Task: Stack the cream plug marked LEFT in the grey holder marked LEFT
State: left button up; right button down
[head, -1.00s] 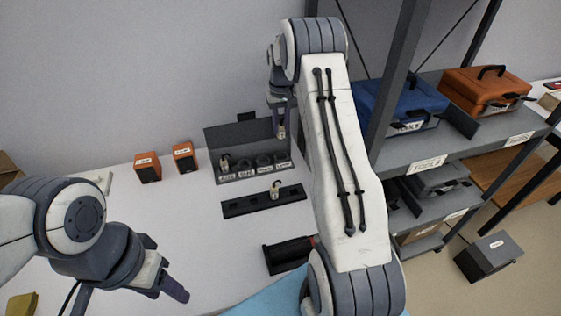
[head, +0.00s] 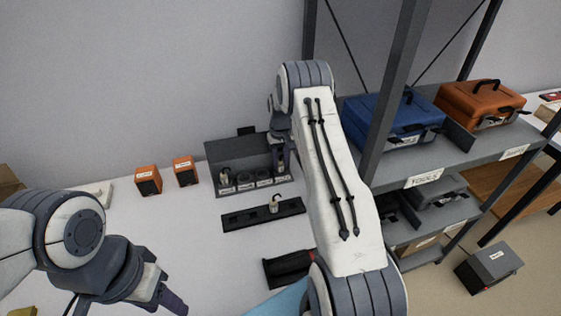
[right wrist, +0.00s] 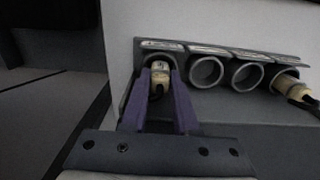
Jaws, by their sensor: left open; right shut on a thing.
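My right gripper (right wrist: 160,95) is shut on a cream plug (right wrist: 160,75), at the mouth of the leftmost grey holder in the right wrist view. How deep the plug sits cannot be told, and its marking is not readable. In the head view this is the right end of the grey rack (head: 225,150), where my right gripper (head: 279,165) partly hides it. Two empty round holders (right wrist: 207,71) stand beside it. Another cream plug (right wrist: 292,86) sits in the end holder. A further cream plug (head: 274,204) stands in a black tray (head: 240,218). My left gripper (head: 172,300) is open and empty over the table.
Two orange speakers (head: 148,180) stand left of the rack. A black open box (head: 288,268) lies near my right arm. A grey shelf (head: 455,165) with a blue case (head: 395,120) and an orange case (head: 480,103) stands at the right. The middle-left table is clear.

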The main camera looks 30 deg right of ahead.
jog(key=shift+f, duration=0.35)
jog(key=c, duration=0.7)
grip_release()
jog(key=shift+r, duration=0.15)
